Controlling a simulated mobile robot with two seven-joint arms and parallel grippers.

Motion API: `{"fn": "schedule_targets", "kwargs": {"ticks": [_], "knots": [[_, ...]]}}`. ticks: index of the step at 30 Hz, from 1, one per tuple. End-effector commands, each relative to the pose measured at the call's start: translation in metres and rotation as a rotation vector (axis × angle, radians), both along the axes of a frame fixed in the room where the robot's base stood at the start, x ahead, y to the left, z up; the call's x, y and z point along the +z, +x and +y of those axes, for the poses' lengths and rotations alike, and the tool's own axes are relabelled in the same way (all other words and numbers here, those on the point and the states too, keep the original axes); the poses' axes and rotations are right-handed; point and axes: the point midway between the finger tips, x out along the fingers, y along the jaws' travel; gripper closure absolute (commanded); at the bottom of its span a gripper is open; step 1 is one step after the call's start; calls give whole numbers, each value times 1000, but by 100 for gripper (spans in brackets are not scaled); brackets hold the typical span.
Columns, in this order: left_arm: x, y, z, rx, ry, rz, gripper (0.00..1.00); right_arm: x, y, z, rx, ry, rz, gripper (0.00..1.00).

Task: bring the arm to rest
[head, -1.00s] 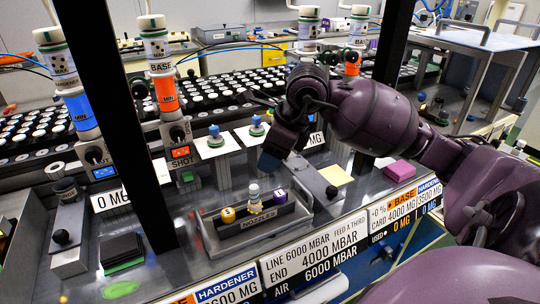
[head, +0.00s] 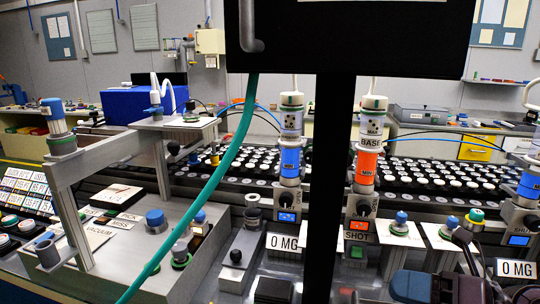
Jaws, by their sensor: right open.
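My right gripper (head: 436,286) shows at the bottom right edge of the head view, dark with a blue patch, and is partly cut off by the frame. It is open, and I see nothing held in it. It is in front of the dispensing stations, low over the bench. Most of my right arm is out of view. My left gripper is not in view.
Blue-banded (head: 290,160) and orange-banded dispensers (head: 366,168) stand near the middle. A dark post (head: 328,190) and a green hose (head: 212,190) cross the view. A grey frame (head: 72,205) stands at left. Trays of white-capped parts (head: 440,178) lie behind.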

Motion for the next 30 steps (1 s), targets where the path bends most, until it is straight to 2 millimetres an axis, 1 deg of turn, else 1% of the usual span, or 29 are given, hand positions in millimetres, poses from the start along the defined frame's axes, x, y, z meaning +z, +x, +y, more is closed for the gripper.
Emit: {"fn": "schedule_targets", "kwargs": {"ticks": [1, 4, 8, 11, 14, 17, 19, 20, 21, 23, 24, 26, 27, 29, 30], "knots": [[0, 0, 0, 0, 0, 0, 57, 4, -1, 0, -44, 109, 20, 48], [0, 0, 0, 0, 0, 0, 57, 12, 1, -6, -148, 323, 66, 48], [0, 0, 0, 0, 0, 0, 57, 14, 6, -25, -314, 585, 146, 48], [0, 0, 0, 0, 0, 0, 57, 7, 8, -45, -459, 770, 224, 48], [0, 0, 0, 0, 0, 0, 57, -9, 8, -67, -620, 941, 315, 48], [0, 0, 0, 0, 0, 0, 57, -33, 4, -89, -792, 1092, 420, 48], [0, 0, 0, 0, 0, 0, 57, -54, -2, -103, -918, 1186, 501, 48], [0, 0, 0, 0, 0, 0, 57, -64, -6, -108, -973, 1223, 538, 48], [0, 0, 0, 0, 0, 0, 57, -78, -12, -115, -1048, 1269, 589, 48], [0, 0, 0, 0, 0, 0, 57, -100, -22, -123, -1161, 1331, 671, 48], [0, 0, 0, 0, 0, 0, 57, -115, -31, -126, -1238, 1369, 727, 48], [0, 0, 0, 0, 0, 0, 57, -138, -45, -130, -1355, 1416, 820, 48], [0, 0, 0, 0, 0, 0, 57, -154, -57, -131, -1434, 1441, 882, 48], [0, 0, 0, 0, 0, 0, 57, -176, -75, -130, -1550, 1470, 983, 48], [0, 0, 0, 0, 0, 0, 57, -189, -88, -128, -1625, 1482, 1049, 48]]}}
